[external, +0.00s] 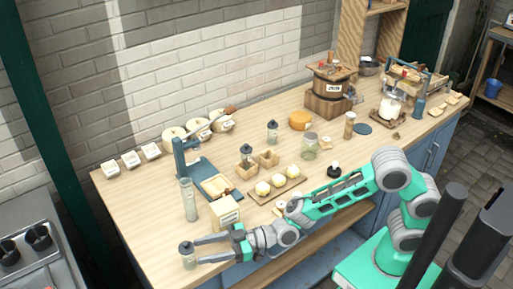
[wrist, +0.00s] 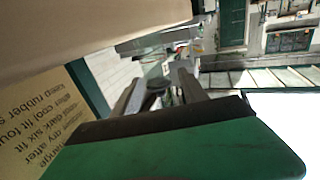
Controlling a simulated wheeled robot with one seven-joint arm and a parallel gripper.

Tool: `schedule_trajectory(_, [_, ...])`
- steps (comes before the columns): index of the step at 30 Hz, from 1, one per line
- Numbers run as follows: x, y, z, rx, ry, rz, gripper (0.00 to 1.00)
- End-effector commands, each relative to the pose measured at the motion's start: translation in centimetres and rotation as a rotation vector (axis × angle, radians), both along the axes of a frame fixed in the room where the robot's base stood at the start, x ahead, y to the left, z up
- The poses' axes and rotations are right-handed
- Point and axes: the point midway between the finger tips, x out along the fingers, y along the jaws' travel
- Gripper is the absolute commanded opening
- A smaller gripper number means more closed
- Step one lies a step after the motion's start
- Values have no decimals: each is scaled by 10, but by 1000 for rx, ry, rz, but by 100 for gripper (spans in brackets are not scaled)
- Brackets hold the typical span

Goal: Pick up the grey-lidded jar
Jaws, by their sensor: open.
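A small clear jar with a grey lid (external: 188,260) stands at the front left edge of the wooden counter. My gripper (external: 198,252) is open and reaches in low from the right, with the jar at its fingertips, seemingly between them. I cannot tell whether either finger touches it. In the wrist view, my two fingers (wrist: 160,90) point away, with a dark rounded shape (wrist: 155,88) between them, perhaps the jar's lid. Another glass jar (external: 309,150) with a greyish lid stands mid-counter, well away from my gripper.
A cream box with printed text (external: 225,213) stands close beside my gripper; printed text also fills the left of the wrist view (wrist: 35,125). A tall glass cylinder (external: 189,200) stands behind the jar. A blue press (external: 190,165) and a tray of round pieces (external: 290,193) lie farther back.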

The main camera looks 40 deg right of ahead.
Motion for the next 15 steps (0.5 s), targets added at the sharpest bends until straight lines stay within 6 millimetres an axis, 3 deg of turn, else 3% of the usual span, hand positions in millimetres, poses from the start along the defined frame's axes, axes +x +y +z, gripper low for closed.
schedule_trajectory(9, [18,47,-1,-2,2,1,51])
schedule_trajectory(15, [19,50,0,-1,1,0,51])
